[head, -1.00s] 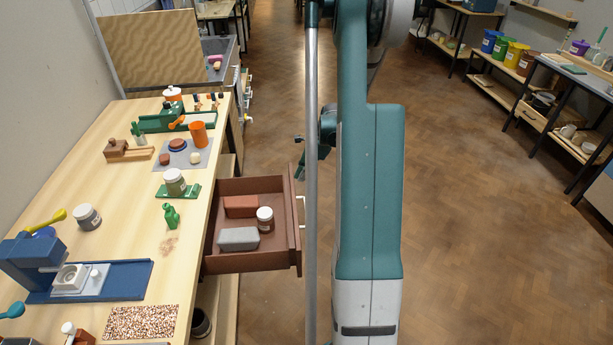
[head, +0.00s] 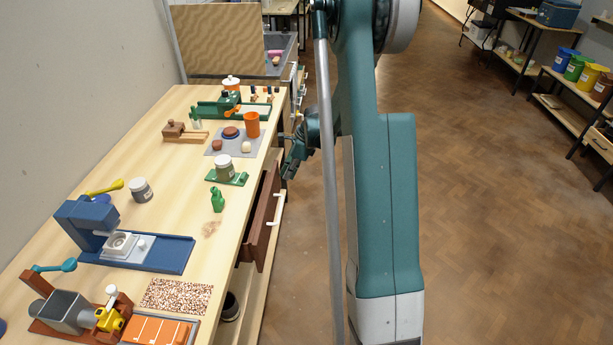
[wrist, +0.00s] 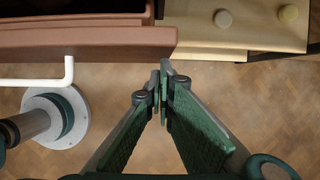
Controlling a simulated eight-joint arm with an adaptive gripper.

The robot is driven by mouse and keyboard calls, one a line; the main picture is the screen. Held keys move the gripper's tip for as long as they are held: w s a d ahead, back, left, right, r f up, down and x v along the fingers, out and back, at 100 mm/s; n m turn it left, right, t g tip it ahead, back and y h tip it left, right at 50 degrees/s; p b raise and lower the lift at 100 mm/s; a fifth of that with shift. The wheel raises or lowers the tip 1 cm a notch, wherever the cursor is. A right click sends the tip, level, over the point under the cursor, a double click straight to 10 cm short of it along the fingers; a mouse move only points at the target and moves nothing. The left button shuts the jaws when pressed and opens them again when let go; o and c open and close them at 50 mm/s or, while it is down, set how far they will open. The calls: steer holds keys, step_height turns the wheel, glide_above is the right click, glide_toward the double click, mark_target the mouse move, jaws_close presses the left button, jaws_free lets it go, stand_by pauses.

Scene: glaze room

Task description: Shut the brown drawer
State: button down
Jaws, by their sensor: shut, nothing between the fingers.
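The brown drawer (head: 262,222) sits under the right edge of the wooden bench in the head view. Its front stands a little out from the bench, and its contents are hidden. In the wrist view the drawer front (wrist: 85,43) crosses the upper left, with a dark gap behind it. Its white handle (wrist: 68,72) points away from the bench. My gripper (wrist: 163,76) is shut and empty in the wrist view, just below the right end of the drawer front; I cannot tell whether it touches. In the head view my gripper (head: 290,168) is by the drawer's far end.
The wooden bench (head: 195,225) carries a blue press (head: 95,222), a green bottle (head: 217,200), a jar on a green stand (head: 225,168) and an orange cup (head: 252,125). Two round knob-like things (wrist: 223,18) show on pale wood. The floor (head: 480,220) at right is clear.

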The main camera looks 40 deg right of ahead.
steer(key=w+a, duration=0.4)
steer(key=shift+w+a, duration=0.15)
steer(key=shift+w, duration=0.05)
steer(key=shift+a+r, duration=0.1)
steer(key=shift+a, duration=0.05)
steer(key=s+d+r+p, duration=0.2)
steer(key=s+d+r, duration=0.4)
steer(key=r, duration=0.3)
steer(key=shift+d, duration=0.15)
stand_by(0.5)
steer(key=shift+r, duration=0.1)
stand_by(0.5)
